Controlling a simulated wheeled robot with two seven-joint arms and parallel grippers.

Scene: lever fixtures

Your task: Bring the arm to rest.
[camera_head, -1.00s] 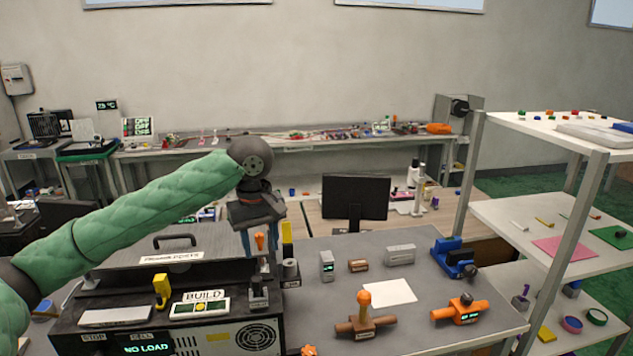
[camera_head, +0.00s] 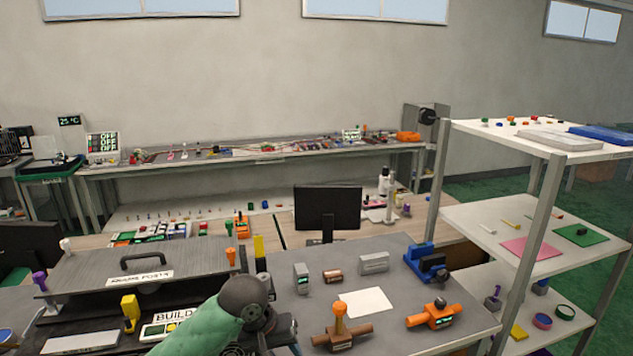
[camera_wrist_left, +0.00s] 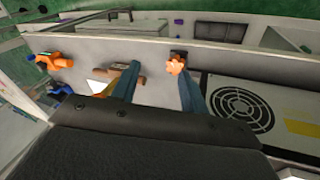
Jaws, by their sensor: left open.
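My left arm, in a green quilted sleeve (camera_head: 205,328), comes in at the bottom of the head view. Its dark wrist (camera_head: 245,298) hangs low in front of the bench; the fingers are not clear there. In the left wrist view my left gripper (camera_wrist_left: 157,68) has two blue-grey fingers spread apart with nothing held between them. Beyond them are an orange knob (camera_wrist_left: 177,66), a brown fixture (camera_wrist_left: 115,78) and an orange fixture (camera_wrist_left: 52,62). In the head view the brown lever fixture (camera_head: 342,335) has an upright orange-knobbed lever, right of the wrist. My right gripper is not in view.
The grey bench (camera_head: 395,290) holds an orange fixture (camera_head: 433,314), a blue clamp-like fixture (camera_head: 427,262), a white sheet (camera_head: 366,302) and small blocks. A dark lidded machine (camera_head: 150,267) stands left of the wrist. A white shelf rack (camera_head: 545,190) stands at the right.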

